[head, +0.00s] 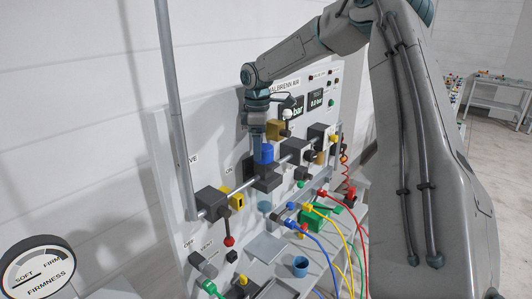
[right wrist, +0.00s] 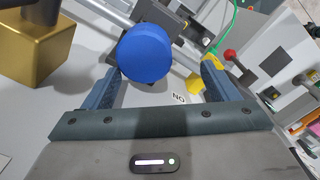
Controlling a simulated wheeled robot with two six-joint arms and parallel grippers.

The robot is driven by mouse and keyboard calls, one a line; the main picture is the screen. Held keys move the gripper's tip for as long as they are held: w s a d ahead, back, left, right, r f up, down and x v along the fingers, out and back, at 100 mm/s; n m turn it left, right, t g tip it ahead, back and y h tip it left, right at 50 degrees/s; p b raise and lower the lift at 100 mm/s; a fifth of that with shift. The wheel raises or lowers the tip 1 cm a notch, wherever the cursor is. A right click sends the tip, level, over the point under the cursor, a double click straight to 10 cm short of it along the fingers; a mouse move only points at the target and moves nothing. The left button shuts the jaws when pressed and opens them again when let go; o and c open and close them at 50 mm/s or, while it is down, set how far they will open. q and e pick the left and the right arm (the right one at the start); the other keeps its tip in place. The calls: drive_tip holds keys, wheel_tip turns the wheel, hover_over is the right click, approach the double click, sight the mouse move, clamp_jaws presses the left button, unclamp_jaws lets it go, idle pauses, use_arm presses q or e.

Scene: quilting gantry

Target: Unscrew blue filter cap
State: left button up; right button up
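The blue filter cap (head: 267,153) sits upright on a dark block on the pipe of the upright panel. In the right wrist view the cap (right wrist: 145,53) shows as a round blue disc. My right gripper (head: 258,145) reaches down from above at the cap, with a finger beside it. In the right wrist view the gripper (right wrist: 160,68) is open, and the cap lies between the finger lines, closer to the left finger. A clear gap shows to the right finger; whether the left one touches the cap I cannot tell. My left gripper is out of view.
A brass block (right wrist: 30,50) is close beside the left finger in the right wrist view. A yellow part (right wrist: 196,83) is near the right finger. A round firmness gauge (head: 38,268) stands at the lower left. Coloured hoses run below the pipe.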

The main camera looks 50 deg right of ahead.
drive_tip(key=m, duration=0.1)
drive_tip(key=w+m, duration=0.1)
drive_tip(key=m, duration=0.1)
drive_tip(key=shift+d, duration=0.4)
drive_tip(key=m, duration=0.2)
drive_tip(key=shift+r+m, duration=0.1)
drive_tip(key=shift+m, duration=0.3)
drive_tip(key=shift+w+d+m, duration=0.1)
drive_tip(key=shift+m, duration=0.8)
drive_tip(key=shift+c, duration=0.3)
